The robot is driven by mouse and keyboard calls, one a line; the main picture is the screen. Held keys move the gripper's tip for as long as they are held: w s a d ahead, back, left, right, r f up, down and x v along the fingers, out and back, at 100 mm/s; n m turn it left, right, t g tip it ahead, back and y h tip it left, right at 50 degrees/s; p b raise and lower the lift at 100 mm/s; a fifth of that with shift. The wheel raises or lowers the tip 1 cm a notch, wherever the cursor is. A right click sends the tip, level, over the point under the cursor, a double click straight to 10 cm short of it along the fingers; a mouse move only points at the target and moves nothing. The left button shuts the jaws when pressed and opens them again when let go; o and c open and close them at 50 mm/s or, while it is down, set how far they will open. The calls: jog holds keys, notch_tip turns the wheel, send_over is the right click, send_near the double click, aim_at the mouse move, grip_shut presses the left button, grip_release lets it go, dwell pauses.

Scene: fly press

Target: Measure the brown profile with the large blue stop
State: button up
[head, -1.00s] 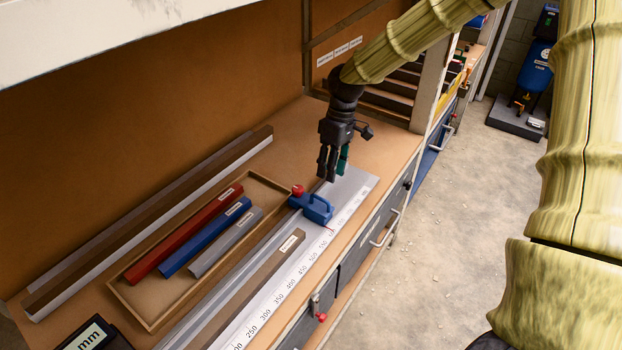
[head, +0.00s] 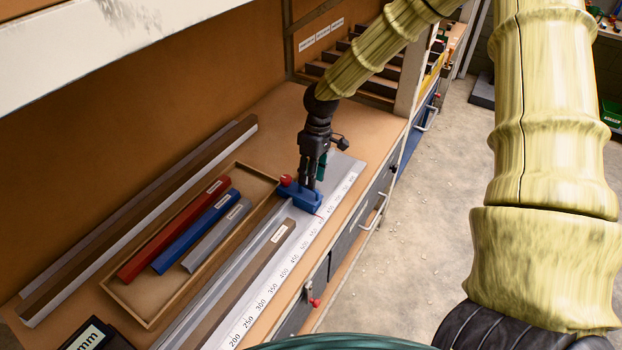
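The brown profile (head: 252,277) lies along the measuring rail, beside the white scale strip (head: 271,291), with a pale label near its far end. The blue stop (head: 304,200) with its red knob (head: 285,181) sits on the rail just beyond that end. A small gap seems to lie between stop and profile. My gripper (head: 313,186) points down at the stop, its fingertips at the top of the blue body and partly hiding it. I cannot tell whether the fingers are closed on the stop. The profile's near end is out of view.
A wooden tray (head: 146,317) left of the rail holds red (head: 174,231), blue (head: 196,233) and grey (head: 217,236) bars. Longer bars lie behind it by the back wall. A display reading "mm" (head: 92,336) stands at the lower left. A shelf edge overhangs above left.

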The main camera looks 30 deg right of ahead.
aim_at(300, 192)
jog(key=shift+s+a+f, duration=0.15)
jog(key=shift+f, duration=1.05)
grip_shut()
